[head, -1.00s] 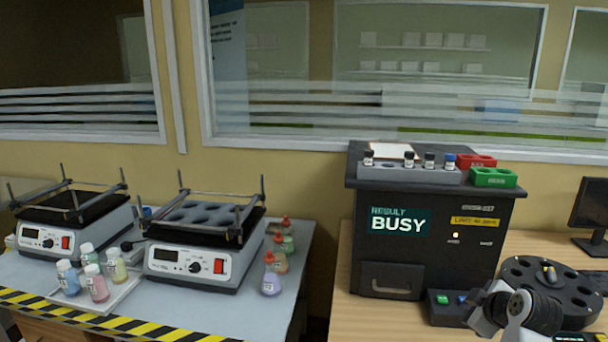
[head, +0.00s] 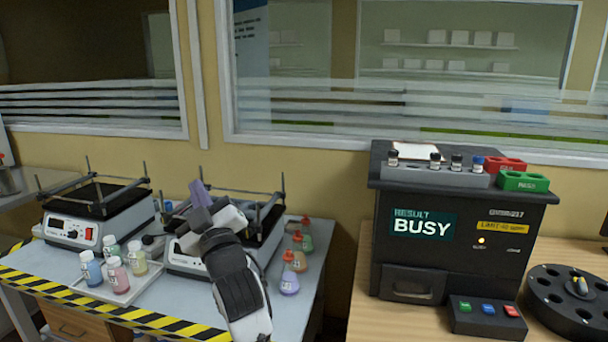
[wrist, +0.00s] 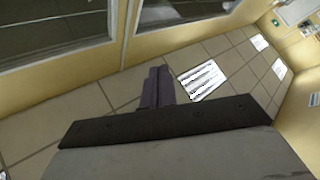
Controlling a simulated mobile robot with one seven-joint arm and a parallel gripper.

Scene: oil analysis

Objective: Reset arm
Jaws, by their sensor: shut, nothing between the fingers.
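My gripper (head: 199,193) is raised in front of the right-hand shaker on the left table, its fingers pointing up. In the wrist view the fingers (wrist: 157,88) are pressed together with nothing between them. The wrist view looks toward window frames, a tiled surface and lights. My arm hides much of the right-hand shaker (head: 185,262). The black analyzer (head: 455,230) on the wooden table reads "RESULT BUSY", with one small yellow light lit.
The left-hand shaker (head: 78,231) and a tray of several small bottles (head: 122,291) stand left of my arm. Several orange-capped bottles (head: 289,280) stand right of it. A button box (head: 487,317) and a round black rack (head: 560,310) are on the wooden table.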

